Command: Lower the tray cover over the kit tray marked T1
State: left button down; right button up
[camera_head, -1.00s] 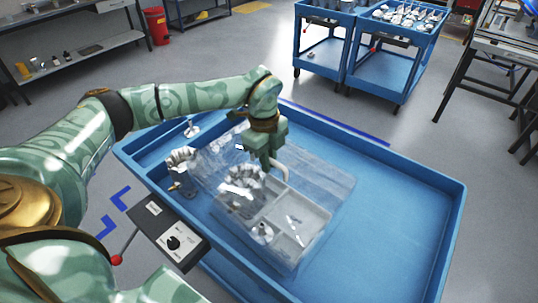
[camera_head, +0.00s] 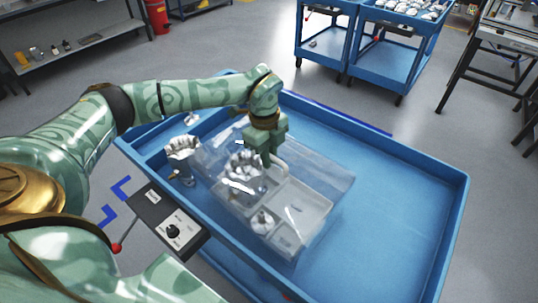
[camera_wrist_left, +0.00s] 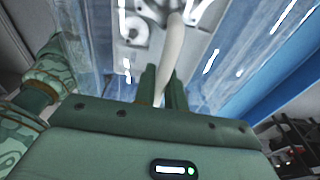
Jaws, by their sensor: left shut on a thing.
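The tray cover (camera_head: 328,180) is a clear box-like lid, level or nearly so, over the kit tray (camera_head: 306,206). The pale grey compartmented tray shows through it with metal parts inside. My left gripper (camera_head: 267,160) is shut on the cover's pale curved handle; in the left wrist view the handle (camera_wrist_left: 172,55) rises between the fingers (camera_wrist_left: 163,88). Clear cover walls with bright glints show around the gripper. I cannot tell how much gap is between cover and tray. No T1 mark is readable. My right gripper is not in view.
The tray is in a blue cart top (camera_head: 400,205) with raised rims; its right part is clear. A metal housing (camera_head: 183,150) stands just left of the cover. A control box (camera_head: 168,226) with a black knob hangs at the near-left side. Other blue carts (camera_head: 385,62) stand behind.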

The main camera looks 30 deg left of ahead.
pick_arm(q)
jog(key=shift+f, duration=0.55)
jog(key=c, duration=1.4)
grip_release()
jog(key=r, duration=0.5)
jog(key=a+r+p, duration=0.1)
jog(key=r, duration=0.5)
jog(key=a+r+p, duration=0.1)
jog(key=r, duration=0.4)
jog(key=shift+w+r, duration=0.15)
jog(key=shift+w, duration=0.15)
